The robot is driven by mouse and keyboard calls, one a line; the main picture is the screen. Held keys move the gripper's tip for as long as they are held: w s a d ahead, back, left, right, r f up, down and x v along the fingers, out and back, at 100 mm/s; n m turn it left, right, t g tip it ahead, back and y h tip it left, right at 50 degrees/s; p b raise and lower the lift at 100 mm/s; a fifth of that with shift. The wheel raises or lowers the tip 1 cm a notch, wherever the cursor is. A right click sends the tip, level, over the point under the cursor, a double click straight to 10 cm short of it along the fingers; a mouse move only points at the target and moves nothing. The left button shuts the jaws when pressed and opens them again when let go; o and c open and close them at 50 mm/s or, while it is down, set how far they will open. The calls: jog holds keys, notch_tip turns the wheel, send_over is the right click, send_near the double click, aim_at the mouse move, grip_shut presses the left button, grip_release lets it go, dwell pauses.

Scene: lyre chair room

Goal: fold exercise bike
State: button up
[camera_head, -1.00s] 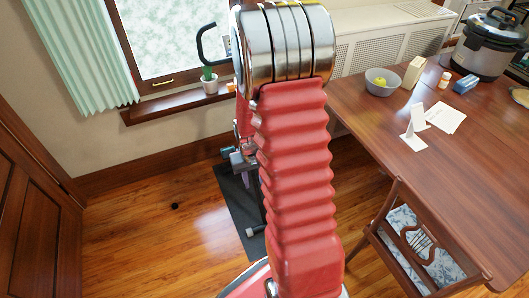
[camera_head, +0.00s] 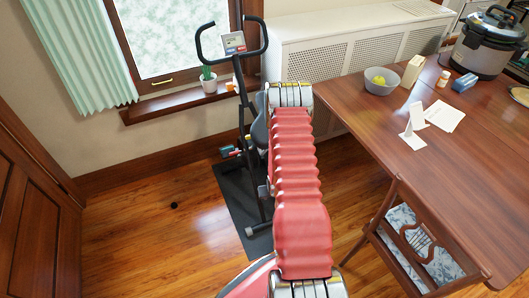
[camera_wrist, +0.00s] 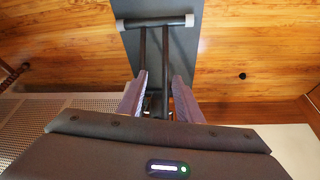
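The exercise bike stands unfolded on a dark mat (camera_head: 234,190) under the window. In the head view its handlebar (camera_head: 204,52) with a small console (camera_head: 233,43) shows clear of my arm. Its dark seat (camera_head: 259,132) and frame are partly hidden behind my arm. In the wrist view, the bike's foot bar (camera_wrist: 153,22) with pale end caps lies across the mat, and two dark tubes run from it toward my gripper. My gripper (camera_wrist: 158,82) has its fingers apart, with the tubes seen between them. I cannot tell whether they touch the bike. The head view hides my gripper.
A radiator cover (camera_head: 350,60) stands behind the bike. A wooden table (camera_head: 470,165) with a bowl and cooker is at right, with a lyre-back chair (camera_head: 420,245) at its near side. A potted plant (camera_head: 209,82) sits on the sill.

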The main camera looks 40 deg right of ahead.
jog(key=w+d+f+t+h, duration=0.25)
jog(key=f+t, duration=0.25)
jog(key=f, duration=0.4)
jog(key=w+d+r+t+h, duration=0.1)
jog(key=w+r+t, duration=0.1)
jog(key=r, duration=0.4)
jog(key=w+d+r+t+h, duration=0.2)
jog(key=r+t, duration=0.3)
jog(key=r, duration=0.1)
jog(key=shift+w+d+r+m, duration=0.25)
jog(key=shift+d+r+m, duration=0.05)
jog(key=shift+r, duration=0.1)
jog(key=shift+w, duration=0.15)
jog(key=x, duration=1.3)
jog(key=shift+w+d+r, duration=0.1)
jog(key=shift+w+d, duration=0.1)
jog(key=shift+d, duration=0.05)
grip_shut()
